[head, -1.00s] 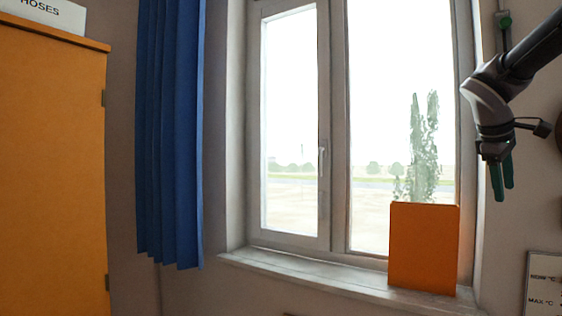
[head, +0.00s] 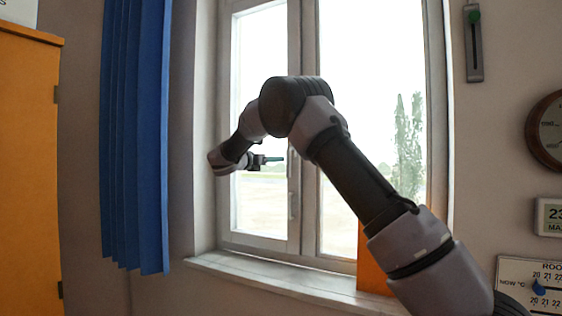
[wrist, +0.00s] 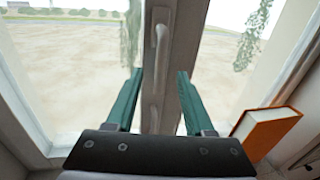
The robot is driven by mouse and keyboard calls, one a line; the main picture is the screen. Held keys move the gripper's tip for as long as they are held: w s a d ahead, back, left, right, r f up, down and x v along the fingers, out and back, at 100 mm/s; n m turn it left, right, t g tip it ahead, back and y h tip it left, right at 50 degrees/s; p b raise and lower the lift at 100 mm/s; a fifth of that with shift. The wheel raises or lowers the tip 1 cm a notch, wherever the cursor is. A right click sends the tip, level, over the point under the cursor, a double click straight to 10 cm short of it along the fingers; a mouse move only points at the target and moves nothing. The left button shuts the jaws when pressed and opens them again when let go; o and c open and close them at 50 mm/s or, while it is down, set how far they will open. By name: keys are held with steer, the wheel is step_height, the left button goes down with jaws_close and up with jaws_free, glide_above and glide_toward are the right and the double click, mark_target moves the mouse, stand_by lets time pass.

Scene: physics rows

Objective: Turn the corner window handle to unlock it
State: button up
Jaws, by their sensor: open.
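The pale window handle (head: 292,204) is on the right stile of the left sash (head: 294,120) and stands roughly upright along it. In the wrist view the handle (wrist: 160,45) lies just ahead of my fingertips, in line with the gap between them. My gripper (head: 273,159) reaches in from the left in the head view, its green fingers close to the stile. In the wrist view my gripper (wrist: 160,72) is open, one finger to each side of the handle's line. I see no contact with the handle. The sash looks closed.
An orange book (wrist: 268,130) stands on the sill (head: 270,276), right of the handle; my arm hides most of it in the head view. A blue curtain (head: 137,140) hangs left of the window. A gauge (head: 547,130) and panels are on the right wall.

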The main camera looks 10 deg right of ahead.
mark_target(289, 159)
steer(key=x, duration=0.9)
steer(key=shift+d, duration=0.15)
jaws_close()
stand_by(1.0)
